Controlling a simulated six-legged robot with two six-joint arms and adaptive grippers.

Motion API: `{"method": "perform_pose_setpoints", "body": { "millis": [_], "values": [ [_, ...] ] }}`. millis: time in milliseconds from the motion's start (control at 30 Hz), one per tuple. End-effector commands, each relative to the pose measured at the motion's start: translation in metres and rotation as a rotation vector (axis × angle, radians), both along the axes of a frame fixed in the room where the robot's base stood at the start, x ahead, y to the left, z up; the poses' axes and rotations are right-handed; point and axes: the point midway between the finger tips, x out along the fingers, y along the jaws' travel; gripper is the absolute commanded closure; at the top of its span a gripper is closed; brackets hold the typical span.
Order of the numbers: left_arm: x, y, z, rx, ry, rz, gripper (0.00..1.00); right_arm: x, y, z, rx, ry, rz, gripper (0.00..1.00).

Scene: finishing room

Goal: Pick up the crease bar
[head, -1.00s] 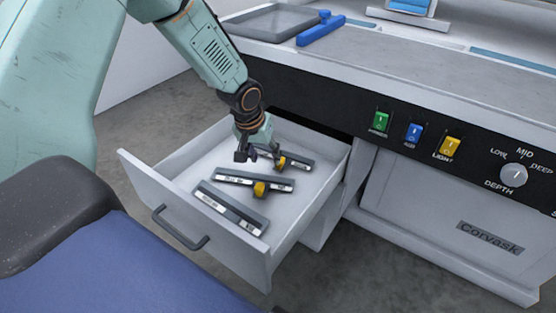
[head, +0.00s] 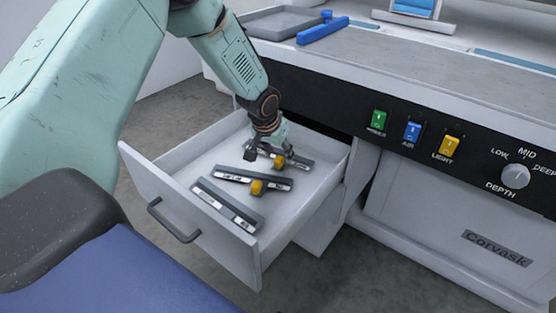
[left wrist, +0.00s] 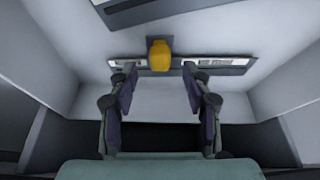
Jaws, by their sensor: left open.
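Three dark grey bars with small pale labels lie in the open drawer (head: 206,167); the labels are too small to read, so I cannot tell which is the crease bar. The back bar (head: 300,164) and the middle bar (head: 232,176) have yellow knobs. The front bar (head: 228,205) shows no knob. My left gripper (head: 264,157) is open and empty above the back bar. In the left wrist view its fingers (left wrist: 160,82) stand apart on either side of the line of the yellow knob (left wrist: 159,55) on a bar (left wrist: 225,69).
The drawer walls (head: 313,197) enclose the bars closely. Above is a counter with a grey tray (head: 275,24) and a blue bar-shaped thing (head: 322,31). The black panel with a green switch (head: 378,121) and a depth knob (head: 515,176) stands to the right.

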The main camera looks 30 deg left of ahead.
Motion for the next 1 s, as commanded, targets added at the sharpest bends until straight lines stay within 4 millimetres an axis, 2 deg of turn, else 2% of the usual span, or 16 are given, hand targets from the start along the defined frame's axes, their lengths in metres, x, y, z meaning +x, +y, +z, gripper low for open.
{"method": "perform_pose_setpoints", "body": {
  "millis": [33,200,600,1000],
  "values": [
    [0.003,0.001,-0.011,0.001,0.001,0.0,0.51,0.0,0.0,-0.01,0.0,0.0,0.0,0.6],
    [0.01,0.001,-0.025,0.001,0.002,0.0,0.51,0.0,0.0,-0.022,0.0,0.0,0.0,0.6],
    [0.013,-0.001,-0.029,-0.001,0.001,0.0,0.52,0.0,0.0,-0.024,0.0,0.0,0.0,0.6],
    [0.012,0.0,-0.028,-0.001,0.001,0.001,0.86,0.0,0.0,-0.024,0.0,0.0,0.0,0.6]
  ]
}}
